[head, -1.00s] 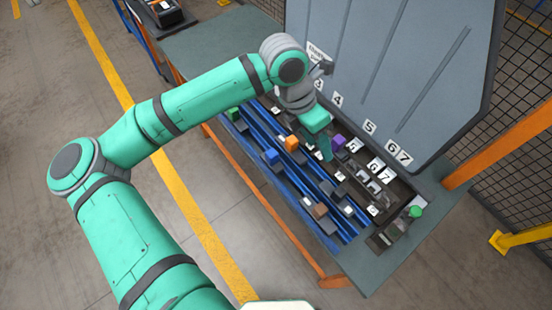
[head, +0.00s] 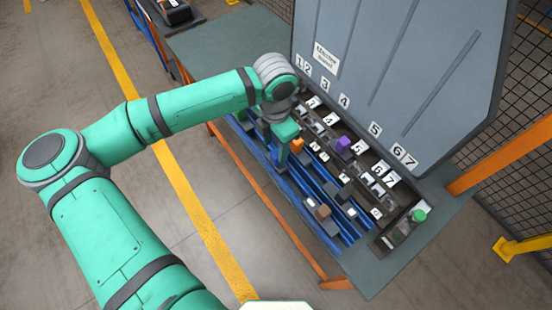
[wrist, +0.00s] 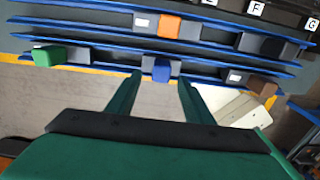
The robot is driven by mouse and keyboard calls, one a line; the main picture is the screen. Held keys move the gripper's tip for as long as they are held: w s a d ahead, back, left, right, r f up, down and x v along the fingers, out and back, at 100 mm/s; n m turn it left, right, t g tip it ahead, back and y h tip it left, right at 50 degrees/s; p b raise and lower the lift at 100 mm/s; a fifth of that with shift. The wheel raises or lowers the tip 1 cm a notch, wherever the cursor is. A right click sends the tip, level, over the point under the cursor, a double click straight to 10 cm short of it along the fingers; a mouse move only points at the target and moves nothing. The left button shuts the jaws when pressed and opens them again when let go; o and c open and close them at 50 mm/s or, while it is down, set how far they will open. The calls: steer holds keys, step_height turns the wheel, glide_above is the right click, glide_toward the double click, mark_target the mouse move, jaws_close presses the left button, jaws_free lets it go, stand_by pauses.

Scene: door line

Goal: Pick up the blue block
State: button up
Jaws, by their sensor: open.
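The blue block (wrist: 161,71) shows in the wrist view on a dark holder on the blue rails, near the middle of the picture. My gripper (wrist: 158,82) is open, with one green finger on each side of the block's line and the block just beyond the fingertips. I cannot tell the exact gap between the tips and the block.
An orange block (head: 297,145), a purple block (head: 343,144) and a brown block (head: 323,211) sit nearby. A green block (wrist: 48,56) is at the left in the wrist view. A grey panel (head: 400,80) stands behind the bench. A green button (head: 419,215) is at the right end.

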mark_target(277, 152)
steer(key=shift+w+d+f, duration=0.1)
steer(key=shift+f, duration=1.05)
steer(key=shift+d+f, duration=0.1)
steer(key=shift+f, duration=1.05)
jaws_close()
steer(key=shift+r, duration=0.15)
